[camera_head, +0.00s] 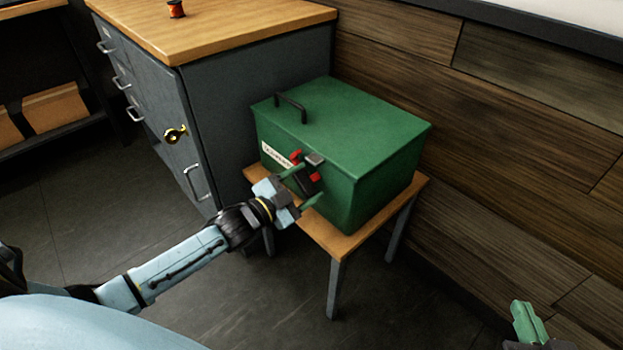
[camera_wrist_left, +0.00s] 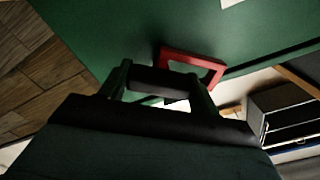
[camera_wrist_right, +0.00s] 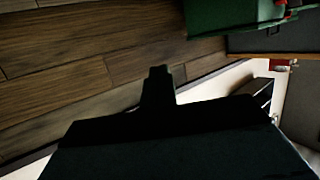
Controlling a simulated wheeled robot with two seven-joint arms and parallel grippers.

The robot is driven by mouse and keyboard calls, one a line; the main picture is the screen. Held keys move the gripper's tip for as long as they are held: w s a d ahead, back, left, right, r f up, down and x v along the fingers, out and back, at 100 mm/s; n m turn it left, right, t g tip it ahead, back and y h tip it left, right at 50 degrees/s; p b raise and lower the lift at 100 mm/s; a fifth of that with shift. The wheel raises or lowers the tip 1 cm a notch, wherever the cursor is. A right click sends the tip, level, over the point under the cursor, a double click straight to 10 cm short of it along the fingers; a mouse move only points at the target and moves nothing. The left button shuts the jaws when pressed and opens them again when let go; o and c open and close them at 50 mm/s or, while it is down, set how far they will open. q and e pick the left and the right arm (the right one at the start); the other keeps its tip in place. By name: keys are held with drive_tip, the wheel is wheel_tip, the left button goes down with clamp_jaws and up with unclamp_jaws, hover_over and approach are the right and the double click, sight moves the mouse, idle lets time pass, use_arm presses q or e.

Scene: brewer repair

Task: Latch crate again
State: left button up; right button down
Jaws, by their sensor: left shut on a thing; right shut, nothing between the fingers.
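The green crate (camera_head: 350,150) stands on a small wooden stool with its lid down. On its front is a latch with red parts (camera_head: 315,177) and a dark piece (camera_head: 303,184). My left gripper (camera_head: 300,187) is at the crate's front, its fingers around the dark latch piece. In the left wrist view the fingers (camera_wrist_left: 160,82) close on a dark bar, with a red loop (camera_wrist_left: 192,66) beside it against the green wall. Whether the latch is engaged is hard to tell. My right gripper (camera_head: 526,322) is shut and empty at the lower right, away from the crate; its fingers also show in the right wrist view (camera_wrist_right: 158,85).
The wooden stool (camera_head: 345,245) carries the crate, close to a plank wall (camera_head: 500,150). A grey cabinet (camera_head: 250,110) with a wooden top stands behind left, with a small red spool (camera_head: 176,9) on top. The floor in front is clear.

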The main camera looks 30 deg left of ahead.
use_arm(q)
drive_tip(key=m+p, duration=0.2)
drive_tip(key=m, duration=0.3)
drive_tip(key=shift+m, duration=2.7)
use_arm(e)
drive_tip(key=s+d+f+g+h, duration=0.2)
drive_tip(key=s+d+f+g, duration=0.2)
drive_tip(key=s+f+g, duration=0.3)
drive_tip(key=shift+s+f+m+h, duration=0.3)
drive_tip(key=shift+s+f, duration=0.05)
drive_tip(key=shift+f, duration=0.35)
use_arm(q)
drive_tip(key=o, duration=1.4)
use_arm(e)
drive_tip(key=shift+d, duration=0.1)
